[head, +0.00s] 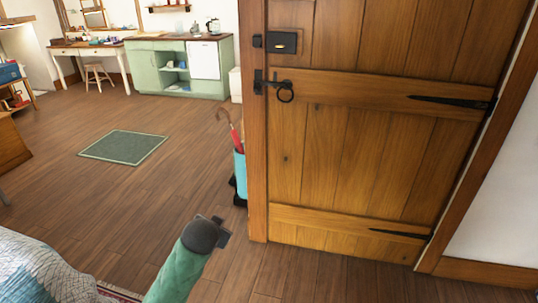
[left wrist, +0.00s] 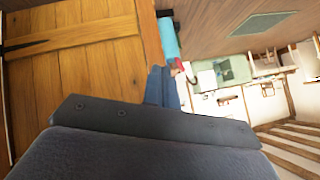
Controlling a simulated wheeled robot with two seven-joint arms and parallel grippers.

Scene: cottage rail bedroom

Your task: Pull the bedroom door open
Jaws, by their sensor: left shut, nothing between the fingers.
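The bedroom door (head: 360,150) is of upright wooden planks with cross boards, at the right of the head view. It looks shut against the wooden post on its left. A black ring handle (head: 285,93) hangs from the latch near its left edge, and a black lock box (head: 281,43) is above it. My left gripper (head: 224,233) is shut and empty, low and left of the door, well below the ring and apart from it. In the left wrist view my shut fingers (left wrist: 161,86) show with the door (left wrist: 85,70) behind them at left. My right gripper is out of view.
A turquoise umbrella stand (head: 240,172) with a red umbrella stands just left of the door post (head: 256,150). A bed (head: 45,270) is at the lower left. A green mat (head: 123,146) lies on the open wooden floor. A green cabinet (head: 165,75) is at the back.

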